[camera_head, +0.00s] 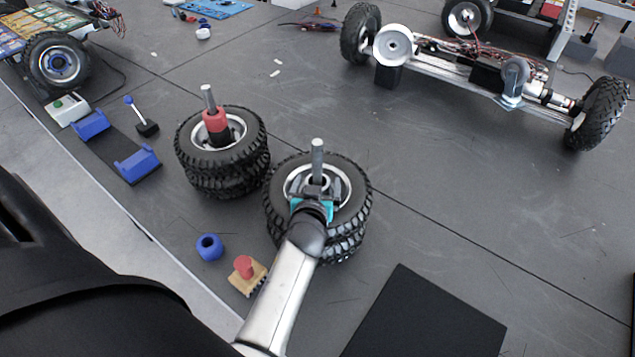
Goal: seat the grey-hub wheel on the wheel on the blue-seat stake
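A black-tyred wheel with a grey hub (345,188) is around the upright metal stake (317,158) in the middle. It lies over a lower wheel (346,247) on the same stake; any small gap between them is hard to tell. My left gripper (314,188) is at the near side of the upper wheel's hub, by the stake. Its fingers and a teal part overlap there, so its grip is unclear. No blue seat shows on this stake; the wheels cover its base. My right gripper is not in view.
A second wheel stack (190,150) with a red collar (214,121) on its stake stands close at left. A blue ring (209,247) and a red-knobbed block (246,272) lie in front. A wheeled chassis (470,75) is behind right. A black plate (425,322) lies front right.

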